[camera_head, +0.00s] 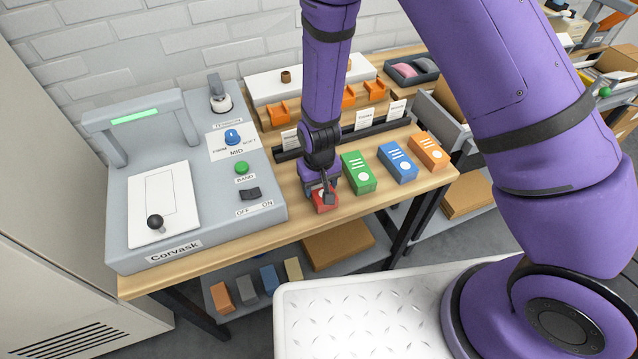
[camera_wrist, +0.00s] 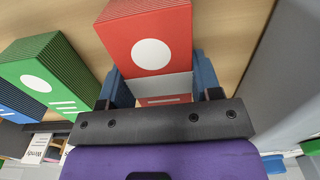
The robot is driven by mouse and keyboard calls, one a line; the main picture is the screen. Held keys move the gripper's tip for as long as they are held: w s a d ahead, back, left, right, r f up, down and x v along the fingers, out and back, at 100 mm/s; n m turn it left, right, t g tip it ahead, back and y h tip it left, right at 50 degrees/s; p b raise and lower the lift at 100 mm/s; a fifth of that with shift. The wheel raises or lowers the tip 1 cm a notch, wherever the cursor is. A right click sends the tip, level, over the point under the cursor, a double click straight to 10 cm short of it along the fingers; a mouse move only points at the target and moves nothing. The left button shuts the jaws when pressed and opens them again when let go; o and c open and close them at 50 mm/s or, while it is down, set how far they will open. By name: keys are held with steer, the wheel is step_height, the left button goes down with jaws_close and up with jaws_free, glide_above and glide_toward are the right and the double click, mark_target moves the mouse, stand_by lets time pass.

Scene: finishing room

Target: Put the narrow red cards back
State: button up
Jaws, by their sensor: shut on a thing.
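The red card block (camera_head: 325,201), with a white dot, is at the bench's front edge, left of the green block (camera_head: 357,173). My gripper (camera_head: 329,190) reaches down over the red block and partly hides it. In the wrist view the red block (camera_wrist: 148,35) sits between my two blue-grey fingers (camera_wrist: 163,85), which are shut on its near end. Whether it rests on the wood or hangs just above it, I cannot tell. The blue block (camera_head: 397,162) and orange block (camera_head: 428,151) stand farther right in the row.
A grey machine (camera_head: 225,190) with a lever, knob and switch fills the bench's left. A black rail (camera_head: 380,128) with white label cards runs behind the blocks. Orange holders (camera_head: 277,117) sit on a raised board behind. Several coloured blocks (camera_head: 245,285) stand on the lower shelf.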

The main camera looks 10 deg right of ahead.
steer(key=shift+f, duration=0.1)
steer(key=o, duration=1.1)
step_height(320, 180, up, 12)
steer(key=shift+r, duration=0.15)
